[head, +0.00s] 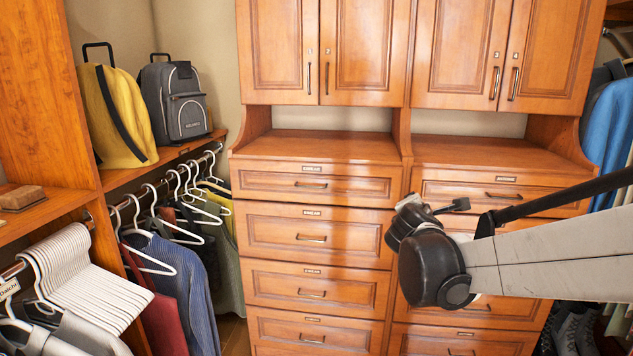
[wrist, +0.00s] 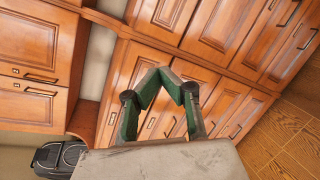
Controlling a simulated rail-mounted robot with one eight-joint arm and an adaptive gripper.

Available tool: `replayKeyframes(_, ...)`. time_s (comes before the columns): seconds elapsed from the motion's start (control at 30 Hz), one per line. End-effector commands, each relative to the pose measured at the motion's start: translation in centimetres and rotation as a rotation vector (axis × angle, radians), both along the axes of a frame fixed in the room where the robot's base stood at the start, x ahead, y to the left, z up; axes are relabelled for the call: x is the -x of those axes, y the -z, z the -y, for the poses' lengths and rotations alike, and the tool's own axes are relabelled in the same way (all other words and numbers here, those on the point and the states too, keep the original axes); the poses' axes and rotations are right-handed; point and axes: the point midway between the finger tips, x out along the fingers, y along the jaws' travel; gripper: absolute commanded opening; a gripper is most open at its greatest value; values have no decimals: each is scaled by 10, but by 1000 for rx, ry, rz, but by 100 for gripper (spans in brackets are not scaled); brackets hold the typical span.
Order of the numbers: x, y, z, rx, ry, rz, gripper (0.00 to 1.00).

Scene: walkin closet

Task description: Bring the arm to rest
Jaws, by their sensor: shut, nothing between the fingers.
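In the wrist view, my gripper (wrist: 164,74) shows two green fingers with dark joints. Their tips meet in a point and nothing is between them. The fingers stand out in front of a wooden cabinet front, and I see no contact. In the head view, my pale arm with black joints reaches in from the right, in front of the right-hand drawers. The fingers cannot be made out clearly there.
Wooden drawers (head: 311,238) fill the middle, under upper cabinets (head: 362,50). A yellow bag (head: 118,115) and a grey backpack (head: 182,105) stand on the left shelf above hanging clothes (head: 180,275). Blue clothing (head: 608,125) hangs at right. The wrist view shows bare wooden floor (wrist: 290,130).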

Motion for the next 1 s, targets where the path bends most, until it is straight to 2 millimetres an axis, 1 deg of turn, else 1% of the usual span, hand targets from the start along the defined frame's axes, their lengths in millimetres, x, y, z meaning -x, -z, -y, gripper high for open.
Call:
replayKeyframes(0.03,18,-6,5,-90,34,2,0)
replayKeyframes(0.17,59,-9,15,-334,128,8,0)
replayKeyframes(0.33,115,-5,20,-646,263,12,0)
replayKeyframes(0.47,159,2,18,-878,374,10,0)
replayKeyframes(0.6,207,13,11,-1121,504,5,0)
replayKeyframes(0.67,227,18,7,-1222,563,0,0)
replayKeyframes(0.8,273,32,-8,-1449,706,-15,0)
replayKeyframes(0.9,302,41,-20,-1591,805,-30,0)
replayKeyframes(1.0,324,49,-30,-1701,888,-44,0)
